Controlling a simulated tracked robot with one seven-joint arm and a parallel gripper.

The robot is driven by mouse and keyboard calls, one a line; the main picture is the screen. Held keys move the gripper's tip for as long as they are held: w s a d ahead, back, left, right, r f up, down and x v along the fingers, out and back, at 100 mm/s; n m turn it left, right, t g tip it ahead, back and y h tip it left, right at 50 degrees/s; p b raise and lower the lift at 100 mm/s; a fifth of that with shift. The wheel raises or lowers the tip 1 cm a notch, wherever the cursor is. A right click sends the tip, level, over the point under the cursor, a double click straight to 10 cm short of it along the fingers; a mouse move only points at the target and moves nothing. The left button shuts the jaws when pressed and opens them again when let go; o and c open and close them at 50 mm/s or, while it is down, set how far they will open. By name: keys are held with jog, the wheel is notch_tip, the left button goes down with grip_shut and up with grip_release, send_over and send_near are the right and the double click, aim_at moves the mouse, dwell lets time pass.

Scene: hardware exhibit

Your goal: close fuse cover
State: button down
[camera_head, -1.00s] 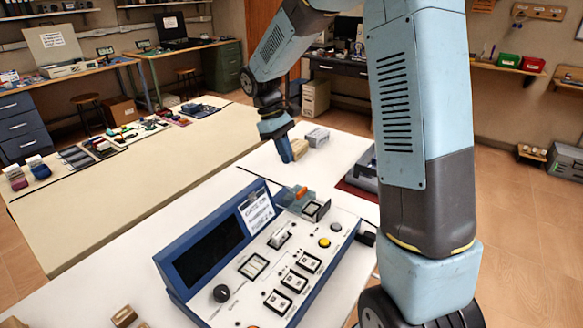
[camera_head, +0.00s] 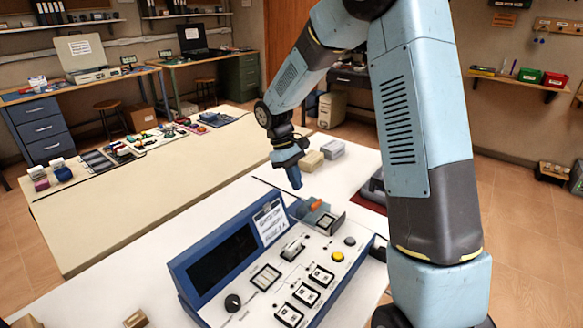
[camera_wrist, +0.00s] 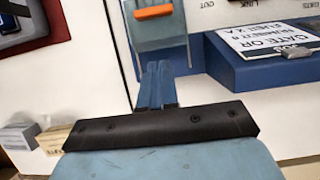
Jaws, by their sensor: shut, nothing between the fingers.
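The fuse cover (camera_head: 309,214) is a grey-blue plate with an orange tab (camera_head: 317,205), standing raised at the back right corner of the blue-and-white control console (camera_head: 250,302). A dark-framed square part (camera_head: 327,222) lies just in front of it. In the wrist view the cover (camera_wrist: 158,35) and its orange tab (camera_wrist: 153,12) show at the top. My gripper (camera_head: 296,186) points down behind the console, close to the cover and apart from it. Its blue fingers (camera_wrist: 157,66) are shut together and empty, just short of the cover in the wrist view.
A printed sign (camera_head: 270,222) stands on the console's blue housing beside the cover. A tan block (camera_head: 311,160) and a grey block (camera_head: 333,150) lie on the white table behind my gripper. A long bench (camera_head: 130,215) at left holds small parts.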

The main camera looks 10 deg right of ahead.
aim_at(323, 211)
jog(key=shift+s+d+f, duration=0.9)
jog(key=shift+s+d, duration=0.1)
jog(key=shift+s, duration=0.1)
jog(key=shift+s+d, duration=0.6)
jog(key=shift+s, duration=0.05)
jog(key=shift+s+d, duration=0.1)
jog(key=shift+s+d, duration=1.7)
jog(key=shift+s, duration=0.2)
jog(key=shift+f, duration=0.1)
